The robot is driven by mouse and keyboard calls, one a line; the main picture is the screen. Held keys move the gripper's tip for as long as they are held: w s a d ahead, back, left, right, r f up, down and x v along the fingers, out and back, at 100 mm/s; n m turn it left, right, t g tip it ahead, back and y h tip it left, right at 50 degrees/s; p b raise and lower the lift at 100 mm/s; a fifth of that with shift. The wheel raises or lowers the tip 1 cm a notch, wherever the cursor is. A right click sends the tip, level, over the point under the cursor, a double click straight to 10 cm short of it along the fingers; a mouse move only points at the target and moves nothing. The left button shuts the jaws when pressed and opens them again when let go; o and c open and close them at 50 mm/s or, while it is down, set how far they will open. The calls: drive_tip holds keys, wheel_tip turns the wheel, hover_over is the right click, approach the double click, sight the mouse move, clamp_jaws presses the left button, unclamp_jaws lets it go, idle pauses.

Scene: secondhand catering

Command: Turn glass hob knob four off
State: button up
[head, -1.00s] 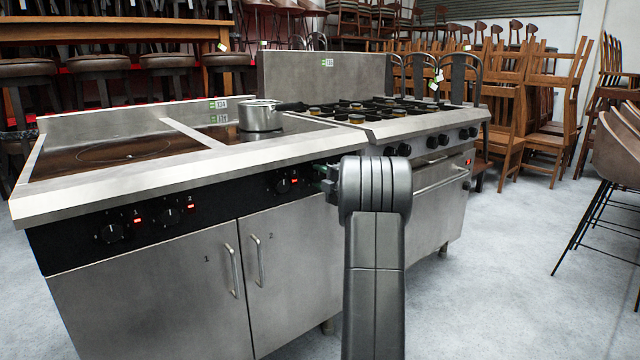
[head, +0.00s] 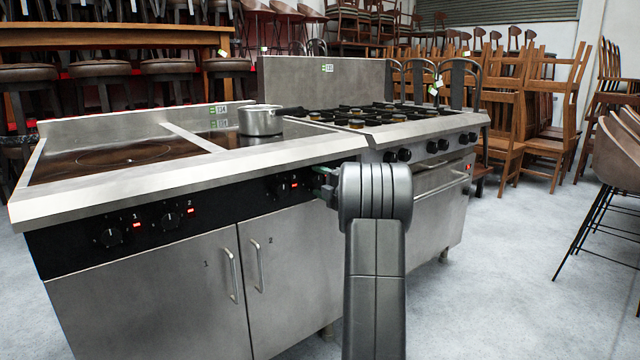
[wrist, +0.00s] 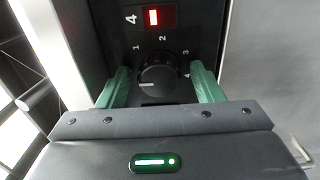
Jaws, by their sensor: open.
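Knob four (wrist: 158,80) is a round black knob on the black hob panel, in the middle of the wrist view. A white 4 and a lit red display (wrist: 153,17) sit above it, and dial numbers 1 to 4 run around it. The knob's white mark points left. My gripper (wrist: 161,72) is open, with one green finger on each side of the knob; I cannot tell whether either touches it. In the head view my gripper (head: 326,184) is at the panel's right end, and my arm hides knob four. The glass hob (head: 130,153) is at left.
Other hob knobs (head: 109,237) with red displays line the panel to the left. A steel pot (head: 260,121) stands on the hob. A gas range (head: 440,205) with its own knobs adjoins at right. Bare floor (head: 520,290) lies to the right.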

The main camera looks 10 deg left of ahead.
drive_tip(key=p+v, duration=0.3)
drive_tip(key=v, duration=1)
drive_tip(key=shift+s+d, duration=0.25)
drive_tip(key=shift+d, duration=0.05)
drive_tip(key=b+x, duration=0.3)
drive_tip(key=x, duration=1)
drive_tip(key=shift+w+a, duration=0.3)
drive_tip(key=shift+d, duration=0.1)
